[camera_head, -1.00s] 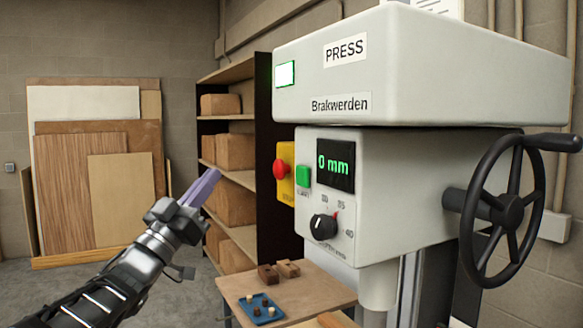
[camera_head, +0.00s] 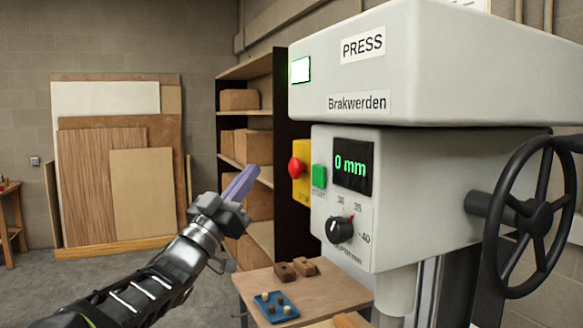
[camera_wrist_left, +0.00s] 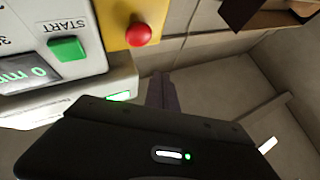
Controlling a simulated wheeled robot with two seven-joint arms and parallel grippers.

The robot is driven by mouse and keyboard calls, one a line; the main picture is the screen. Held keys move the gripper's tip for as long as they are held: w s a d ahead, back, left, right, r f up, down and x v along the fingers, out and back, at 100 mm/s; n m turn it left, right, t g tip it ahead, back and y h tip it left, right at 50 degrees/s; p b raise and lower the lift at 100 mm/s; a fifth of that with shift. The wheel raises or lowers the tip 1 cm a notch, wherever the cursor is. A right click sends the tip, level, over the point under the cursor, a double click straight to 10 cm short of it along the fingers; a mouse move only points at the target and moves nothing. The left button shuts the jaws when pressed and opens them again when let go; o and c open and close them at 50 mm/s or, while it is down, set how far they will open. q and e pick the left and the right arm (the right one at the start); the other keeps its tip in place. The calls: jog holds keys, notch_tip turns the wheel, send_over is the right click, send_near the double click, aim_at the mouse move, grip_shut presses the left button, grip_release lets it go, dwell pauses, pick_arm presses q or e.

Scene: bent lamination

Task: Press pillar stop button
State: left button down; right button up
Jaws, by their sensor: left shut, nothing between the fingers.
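The red stop button (camera_head: 297,168) sits on a yellow box on the left side of the press head (camera_head: 400,180). In the left wrist view the red button (camera_wrist_left: 138,34) is at the top, on its yellow plate (camera_wrist_left: 112,15). My left gripper (camera_head: 240,183) is shut and empty, its purple fingers pointing up and right, left of the button and apart from it in the picture. The fingers also show in the left wrist view (camera_wrist_left: 162,92), below the button. A green START button (camera_head: 319,176) is just right of the yellow box. My right gripper is not in view.
A black handwheel (camera_head: 535,215) stands out at the right. A wooden table (camera_head: 340,290) below the press holds a blue tray (camera_head: 290,308) and two brown blocks. A shelf with boxes (camera_head: 240,100) stands behind my gripper. Wood panels lean at the back left.

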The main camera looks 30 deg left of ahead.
aim_at(297, 168)
pick_arm(q)
jog(key=shift+w+d, duration=0.75)
jog(key=shift+w, duration=0.35)
jog(key=shift+w+d, duration=0.75)
jog(key=shift+w, duration=0.3)
jog(key=shift+w+d+b, duration=0.15)
jog(key=shift+b, duration=0.25)
jog(key=shift+w+d, duration=0.1)
jog(key=shift+w, duration=0.1)
